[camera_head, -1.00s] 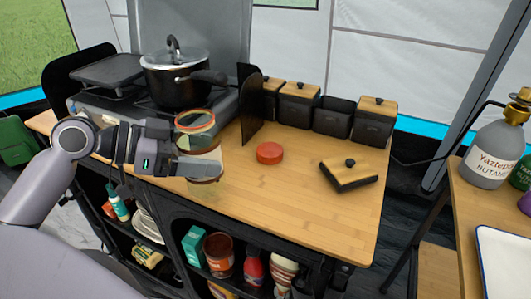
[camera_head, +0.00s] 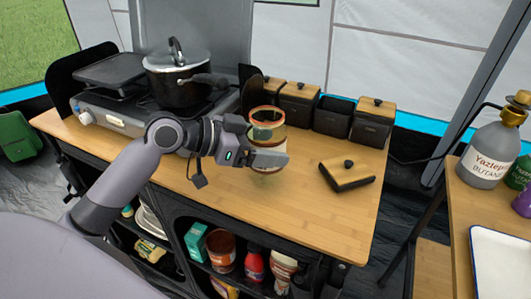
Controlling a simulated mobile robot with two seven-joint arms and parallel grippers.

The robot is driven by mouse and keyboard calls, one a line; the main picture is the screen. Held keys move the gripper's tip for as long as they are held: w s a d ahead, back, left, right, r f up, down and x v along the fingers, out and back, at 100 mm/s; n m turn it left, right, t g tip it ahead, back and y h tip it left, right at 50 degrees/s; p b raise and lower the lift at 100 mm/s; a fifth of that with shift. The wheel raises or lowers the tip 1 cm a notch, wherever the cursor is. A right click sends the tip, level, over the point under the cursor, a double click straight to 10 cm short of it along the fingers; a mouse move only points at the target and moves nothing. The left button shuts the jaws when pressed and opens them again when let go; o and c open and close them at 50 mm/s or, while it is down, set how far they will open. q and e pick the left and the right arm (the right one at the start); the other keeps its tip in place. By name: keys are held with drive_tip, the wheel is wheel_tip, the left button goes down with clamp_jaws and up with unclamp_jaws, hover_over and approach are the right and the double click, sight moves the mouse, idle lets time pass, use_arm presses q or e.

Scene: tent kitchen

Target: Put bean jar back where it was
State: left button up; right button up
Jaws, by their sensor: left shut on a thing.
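My left gripper (camera_head: 270,158) is shut on a clear glass jar (camera_head: 267,119), taken to be the bean jar. The jar is upright and open at the top, with an orange-red rim. It shows over the middle of the wooden counter (camera_head: 310,215), in front of the black canisters. I cannot tell whether its base touches the counter. The loose red lid seen earlier on the counter is hidden behind the jar and gripper. My right gripper is not in view.
A lidded black pot (camera_head: 180,78) stands on the stove at the left. Several black canisters (camera_head: 372,125) line the back; one is open, and its wooden lid (camera_head: 347,175) lies on the counter. Shelves below hold groceries. The counter's front right is clear.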

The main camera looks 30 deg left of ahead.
use_arm(q)
drive_tip(key=shift+f, duration=1.25)
drive_tip(key=shift+f, duration=0.1)
drive_tip(key=o, duration=1.1)
drive_tip(key=shift+o, duration=0.2)
drive_tip(key=b+v, duration=0.1)
drive_tip(key=v, duration=1.1)
drive_tip(key=shift+s, duration=0.15)
